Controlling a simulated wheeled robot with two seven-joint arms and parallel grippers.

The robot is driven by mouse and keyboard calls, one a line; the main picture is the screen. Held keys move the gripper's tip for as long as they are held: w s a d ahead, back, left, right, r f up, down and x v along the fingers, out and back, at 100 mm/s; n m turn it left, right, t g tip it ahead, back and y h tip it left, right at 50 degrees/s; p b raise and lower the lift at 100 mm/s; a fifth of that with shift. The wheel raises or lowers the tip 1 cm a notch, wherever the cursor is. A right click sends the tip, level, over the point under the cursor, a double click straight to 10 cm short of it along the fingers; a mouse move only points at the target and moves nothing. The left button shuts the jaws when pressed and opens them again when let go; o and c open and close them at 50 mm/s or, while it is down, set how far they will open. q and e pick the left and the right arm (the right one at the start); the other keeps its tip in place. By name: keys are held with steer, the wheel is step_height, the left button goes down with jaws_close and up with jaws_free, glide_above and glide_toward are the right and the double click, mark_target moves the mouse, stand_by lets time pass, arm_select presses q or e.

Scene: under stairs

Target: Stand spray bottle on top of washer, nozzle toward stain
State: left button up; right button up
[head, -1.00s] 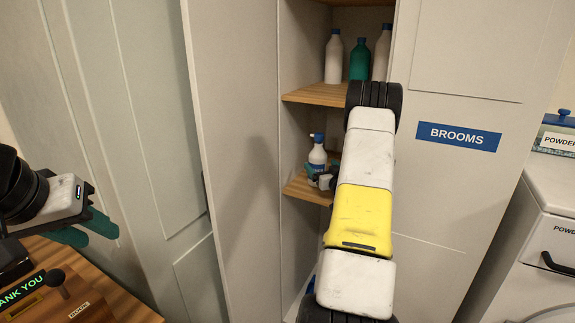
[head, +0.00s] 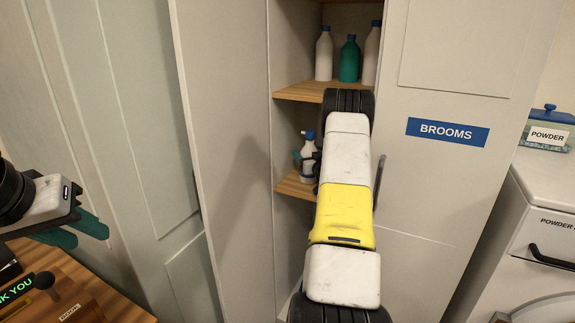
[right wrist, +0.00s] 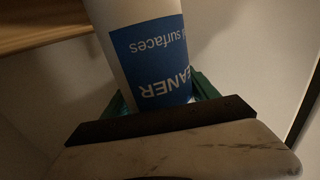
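The spray bottle (head: 308,163) is white with a blue nozzle and blue label. It stands upright at the lower wooden shelf of the open cupboard. My right gripper (head: 304,160) is at the bottle, partly hidden by my arm. In the right wrist view its green fingers (right wrist: 160,104) lie on both sides of the bottle (right wrist: 145,45), whose label appears upside down. Whether they press on it is unclear. My left gripper (head: 78,232) is open and empty at the left. The washer (head: 537,215) is white, at the right edge. No stain is visible.
The upper shelf (head: 305,91) holds two white bottles and a green one. The cupboard door (head: 230,150) stands open at left; a panel labelled BROOMS (head: 447,132) is at right. A POWDER box (head: 547,133) occupies the washer's back. A wooden counter (head: 110,295) is at lower left.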

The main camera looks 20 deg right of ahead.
mark_target(307, 144)
jaws_close()
steer(key=shift+r, duration=0.1)
steer(key=shift+r, duration=0.15)
steer(key=shift+r, duration=0.7)
step_height(307, 144, up, 2)
steer(key=shift+s+r, duration=0.1)
steer(key=s+a, duration=0.3)
steer(key=s, duration=0.4)
steer(key=s+a+r, duration=0.1)
steer(key=s+a, duration=0.2)
steer(key=s, duration=0.4)
steer(key=shift+s+a, duration=0.25)
jaws_free()
jaws_close()
